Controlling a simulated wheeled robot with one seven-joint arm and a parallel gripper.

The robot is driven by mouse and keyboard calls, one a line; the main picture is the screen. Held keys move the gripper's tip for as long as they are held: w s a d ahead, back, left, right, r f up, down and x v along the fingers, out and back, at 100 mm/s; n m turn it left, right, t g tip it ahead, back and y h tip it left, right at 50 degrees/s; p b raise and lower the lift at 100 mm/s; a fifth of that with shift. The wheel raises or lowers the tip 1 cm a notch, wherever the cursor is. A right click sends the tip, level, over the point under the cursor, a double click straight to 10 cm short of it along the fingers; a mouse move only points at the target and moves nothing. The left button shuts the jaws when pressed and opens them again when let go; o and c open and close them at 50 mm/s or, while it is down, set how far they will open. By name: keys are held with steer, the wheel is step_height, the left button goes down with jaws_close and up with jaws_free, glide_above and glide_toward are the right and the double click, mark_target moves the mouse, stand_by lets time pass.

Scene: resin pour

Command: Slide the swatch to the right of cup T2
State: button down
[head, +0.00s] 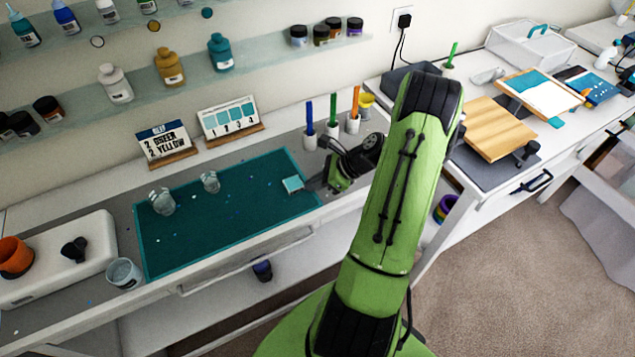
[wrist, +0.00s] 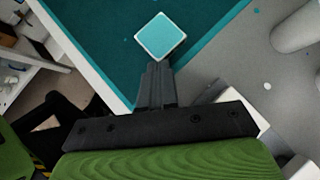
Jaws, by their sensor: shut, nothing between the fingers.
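The swatch, a small light-blue square with a pale edge (head: 293,185), lies on the dark teal mat (head: 235,225) near its right end. It also shows in the wrist view (wrist: 160,37), just beyond my fingertips. My gripper (head: 313,184) is shut and empty, low over the mat's right edge and right of the swatch. The wrist view shows its closed fingers (wrist: 157,72) very near the swatch; I cannot tell if they touch. Two clear cups stand on the mat, one at left (head: 162,203) and one further right (head: 209,182). No T2 label is readable.
Another clear cup (head: 123,273) stands left of the mat, by a white unit (head: 60,265). Two cards (head: 165,143) (head: 230,118) and pen holders (head: 332,128) line the back. The mat between the right cup and the swatch is mostly clear, with small specks.

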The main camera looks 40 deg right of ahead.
steer(key=w+a+p, duration=0.1)
steer(key=w+a, duration=0.2)
steer(key=w, duration=0.1)
steer(key=w+a+p, duration=0.1)
steer(key=w+a, duration=0.2)
steer(key=w, duration=0.1)
steer(key=w+a, duration=0.3)
steer(key=w, duration=0.1)
steer(key=shift+a+p, duration=0.15)
steer(key=shift+p, duration=0.25)
